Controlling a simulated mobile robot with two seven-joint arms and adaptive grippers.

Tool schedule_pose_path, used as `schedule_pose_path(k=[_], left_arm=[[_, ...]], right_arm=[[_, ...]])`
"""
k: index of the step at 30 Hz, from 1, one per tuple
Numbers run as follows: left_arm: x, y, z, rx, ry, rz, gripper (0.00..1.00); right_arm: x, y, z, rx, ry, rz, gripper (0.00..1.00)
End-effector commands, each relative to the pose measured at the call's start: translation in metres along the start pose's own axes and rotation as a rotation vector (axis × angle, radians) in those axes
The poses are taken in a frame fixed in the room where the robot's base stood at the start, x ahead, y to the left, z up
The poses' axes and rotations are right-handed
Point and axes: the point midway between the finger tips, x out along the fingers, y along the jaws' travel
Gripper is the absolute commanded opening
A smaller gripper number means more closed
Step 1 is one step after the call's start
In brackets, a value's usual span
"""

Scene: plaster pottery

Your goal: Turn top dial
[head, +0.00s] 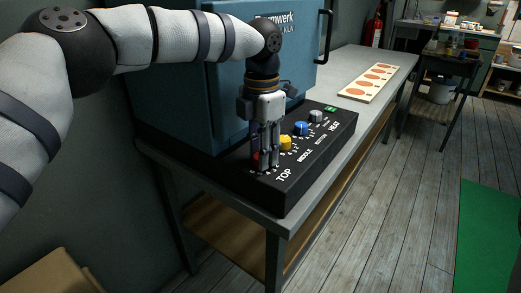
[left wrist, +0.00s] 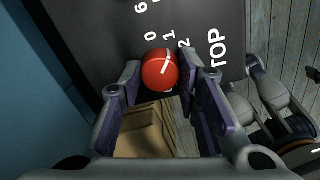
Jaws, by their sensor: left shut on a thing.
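The top dial (left wrist: 160,69) is a round red knob with a white pointer line, beside the word TOP on a black control box (head: 306,177). In the left wrist view it sits between the fingertips of my left gripper (left wrist: 160,78). The pointer lies toward the 1 and 2 marks. In the head view my left gripper (head: 266,158) reaches down onto the near end of the box, and its fingers hide most of the red dial. The gripper is shut on the dial.
A yellow dial (head: 286,143), a blue dial (head: 301,128) and a grey dial (head: 316,116) stand further along the box. A blue kiln (head: 185,70) rises behind it. A board with orange discs (head: 370,82) lies on the grey table (head: 352,112).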

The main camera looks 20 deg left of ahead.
Motion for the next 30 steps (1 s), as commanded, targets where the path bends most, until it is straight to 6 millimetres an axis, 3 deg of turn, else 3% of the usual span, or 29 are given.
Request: schedule_pose_path(k=[9,24,25,27,30], left_arm=[[0.0005,-0.0006,-0.0001,-0.094,0.001,-0.001,0.02],[0.0012,-0.0006,0.0001,-0.108,0.002,-0.002,0.02],[0.0012,-0.0006,0.0001,-0.107,0.002,-0.002,0.34],[0.0012,-0.0006,0.0001,-0.107,0.002,-0.002,0.5],[0.0009,-0.0004,0.0001,-0.107,0.001,-0.001,0.51]], right_arm=[[-0.0027,-0.0001,-0.0022,0.0,0.01,0.0,0.4],[-0.0028,-0.0001,-0.0023,0.0,0.01,0.0,0.4],[-0.0028,-0.0001,-0.0023,0.0,0.01,0.0,0.4],[-0.0028,-0.0001,-0.0023,0.0,0.01,0.0,0.4],[-0.0029,-0.0001,-0.0023,0.0,0.01,0.0,0.4]])
